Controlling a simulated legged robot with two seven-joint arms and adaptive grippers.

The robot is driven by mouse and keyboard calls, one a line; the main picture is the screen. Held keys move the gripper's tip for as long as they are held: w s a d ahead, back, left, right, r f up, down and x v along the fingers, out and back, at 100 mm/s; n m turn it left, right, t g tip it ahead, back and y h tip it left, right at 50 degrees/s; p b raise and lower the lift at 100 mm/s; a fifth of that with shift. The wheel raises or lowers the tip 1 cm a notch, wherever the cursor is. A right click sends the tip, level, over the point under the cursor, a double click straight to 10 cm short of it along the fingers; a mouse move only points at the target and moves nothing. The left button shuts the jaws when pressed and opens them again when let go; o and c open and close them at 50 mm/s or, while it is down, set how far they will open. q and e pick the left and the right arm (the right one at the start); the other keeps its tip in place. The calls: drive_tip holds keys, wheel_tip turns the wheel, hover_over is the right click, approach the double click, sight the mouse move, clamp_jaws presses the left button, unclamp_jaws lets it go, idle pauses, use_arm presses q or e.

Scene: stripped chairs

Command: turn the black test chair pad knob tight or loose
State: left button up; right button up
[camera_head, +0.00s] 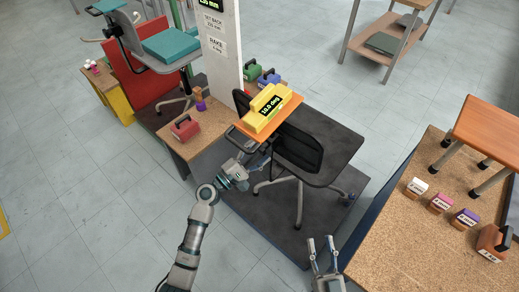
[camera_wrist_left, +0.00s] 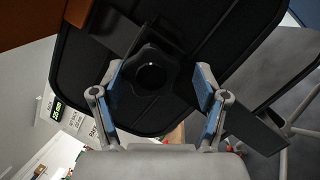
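The black test chair (camera_head: 299,150) stands on a dark platform in the head view. In the left wrist view, its dark lobed knob (camera_wrist_left: 150,74) sits in front of a black panel (camera_wrist_left: 85,60) of the chair. My left gripper (camera_wrist_left: 160,70) is open, with one blue-padded finger on each side of the knob. A gap shows between each finger and the knob. In the head view the left gripper (camera_head: 250,160) is at the chair's near left side, and the knob is hidden there. My right gripper (camera_head: 322,250) is open and empty, nearer than the chair.
A yellow gauge (camera_head: 266,107) reading 10.0 deg rests on an orange board (camera_head: 290,102) over the chair. A white post (camera_head: 222,60) stands behind. A wooden bench (camera_head: 400,250) with labelled blocks is at right. Floor (camera_head: 110,200) at left is clear.

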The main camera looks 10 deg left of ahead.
use_arm(q)
drive_tip(key=shift+a+r, duration=0.1)
drive_tip(key=shift+r, duration=0.25)
drive_tip(key=v, duration=1.2)
drive_tip(key=shift+f, duration=0.25)
